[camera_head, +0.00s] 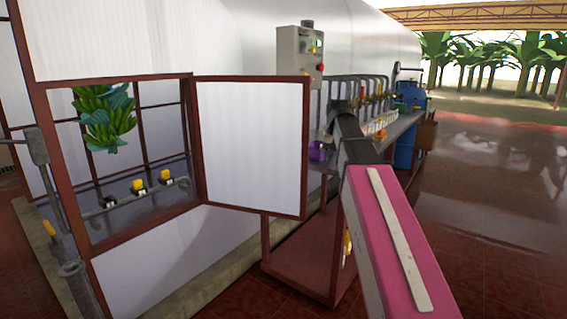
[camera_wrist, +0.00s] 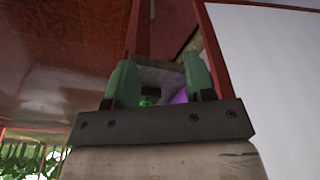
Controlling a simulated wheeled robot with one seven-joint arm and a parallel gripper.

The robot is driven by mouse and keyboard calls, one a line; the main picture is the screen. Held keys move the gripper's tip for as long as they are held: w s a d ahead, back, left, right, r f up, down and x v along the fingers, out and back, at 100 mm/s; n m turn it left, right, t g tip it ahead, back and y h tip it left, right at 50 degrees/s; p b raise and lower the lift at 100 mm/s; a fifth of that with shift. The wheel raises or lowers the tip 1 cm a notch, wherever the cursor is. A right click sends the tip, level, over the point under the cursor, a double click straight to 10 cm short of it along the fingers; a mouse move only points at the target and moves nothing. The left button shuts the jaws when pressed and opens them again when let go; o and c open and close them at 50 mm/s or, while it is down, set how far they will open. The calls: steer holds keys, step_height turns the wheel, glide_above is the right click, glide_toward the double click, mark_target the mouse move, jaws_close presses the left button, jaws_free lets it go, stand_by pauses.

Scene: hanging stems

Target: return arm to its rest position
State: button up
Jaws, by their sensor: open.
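My arm (camera_head: 395,245) reaches forward from the lower right in the head view, with a pink section and a dark grey section beyond it. The gripper end is not clearly visible there. In the wrist view my gripper (camera_wrist: 160,78) shows two green fingers standing apart, with nothing held between them. A purple patch (camera_wrist: 180,97) and a small bright green thing (camera_wrist: 147,102) show in the gap; I cannot tell how far beyond the fingers they are. A bunch of green bananas (camera_head: 105,117) hangs at the left in the head view, well apart from my arm.
A red-framed white panel (camera_head: 252,145) stands left of my arm. Behind it are a long bench (camera_head: 405,125) with piping, a purple item (camera_head: 317,151), a blue barrel (camera_head: 404,142) and a grey control box (camera_head: 300,55). The wet red floor (camera_head: 490,190) at right is open.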

steer(key=s+f, duration=0.6)
steer(key=f, duration=0.7)
steer(key=s+f+g, duration=0.1)
steer(key=s+f, duration=0.5)
steer(key=f, duration=0.8)
steer(key=s+f+n+g, duration=0.1)
steer(key=s+f, duration=0.6)
steer(key=f, duration=0.6)
steer(key=shift+f, duration=0.35)
